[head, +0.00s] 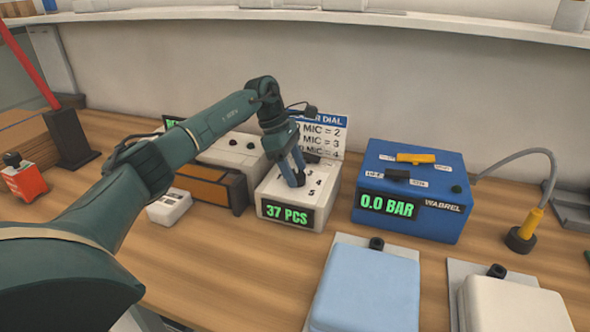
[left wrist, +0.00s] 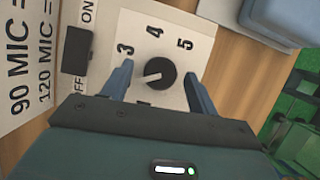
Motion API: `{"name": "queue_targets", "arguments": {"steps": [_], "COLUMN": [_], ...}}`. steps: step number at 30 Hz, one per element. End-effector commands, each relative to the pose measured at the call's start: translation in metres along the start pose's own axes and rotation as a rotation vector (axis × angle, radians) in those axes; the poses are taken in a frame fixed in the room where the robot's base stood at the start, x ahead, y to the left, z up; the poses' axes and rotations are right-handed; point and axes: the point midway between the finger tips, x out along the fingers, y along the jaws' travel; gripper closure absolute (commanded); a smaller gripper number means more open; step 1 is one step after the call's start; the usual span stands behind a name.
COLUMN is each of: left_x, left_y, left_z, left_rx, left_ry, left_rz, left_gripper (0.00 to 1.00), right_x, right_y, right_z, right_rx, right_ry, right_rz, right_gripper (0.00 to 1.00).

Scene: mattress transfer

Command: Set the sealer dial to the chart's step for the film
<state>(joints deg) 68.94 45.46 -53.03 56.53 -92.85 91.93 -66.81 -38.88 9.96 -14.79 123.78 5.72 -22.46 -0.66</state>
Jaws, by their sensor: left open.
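The white box (head: 325,205) with the dial reads "37 PCS" on its front. Its round black dial (left wrist: 160,73) has a white pointer line aimed left in the left wrist view. Marks 3, 4 and 5 show around it; the mark in line with the pointer is not visible. My left gripper (head: 292,167) reaches down over the dial, open, with one finger on each side of it in the left wrist view (left wrist: 157,70); contact is unclear. The dial chart (head: 322,132) stands behind, partly hidden, with lines ending in 2, 3 and 4. The left wrist view shows "90 MIC" and "120 MIC".
A black ON/OFF switch (left wrist: 77,50) is beside the dial. A blue "0.0 BAR" box (head: 412,190) stands right of the white box, and a brown-fronted machine (head: 213,184) left of it. Blue (head: 368,285) and white (head: 515,305) padded blocks lie in front.

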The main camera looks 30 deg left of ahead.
Motion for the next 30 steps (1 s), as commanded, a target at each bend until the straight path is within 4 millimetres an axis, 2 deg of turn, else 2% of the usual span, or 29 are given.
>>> {"name": "queue_targets", "arguments": {"steps": [5, 12, 16, 21, 30], "left_x": [-0.032, -0.087, -0.109, -0.124, -0.126], "left_y": [0.001, 0.001, 0.0, 0.0, 0.0], "left_z": [0.0, 0.001, 0.0, 0.0, 0.0], "left_rx": [-0.001, -0.001, -0.001, -0.001, -0.001], "left_ry": [-0.002, -0.002, -0.001, 0.0, 0.0], "left_rz": [0.005, 0.006, 0.003, 0.002, 0.0], "left_gripper": [0.41, 0.41, 0.41, 0.41, 0.41], "right_x": [0.001, 0.001, 0.0, 0.0, 0.0], "right_y": [0.0, 0.0, 0.0, 0.0, 0.0], "right_z": [0.002, 0.001, 0.0, -0.001, 0.0], "right_rx": [0.003, 0.006, 0.005, 0.002, 0.002], "right_ry": [0.0, 0.001, 0.001, 0.001, 0.001], "right_rz": [-0.001, -0.002, -0.001, 0.0, 0.0], "right_gripper": [1.0, 1.0, 1.0, 1.0, 1.0]}}
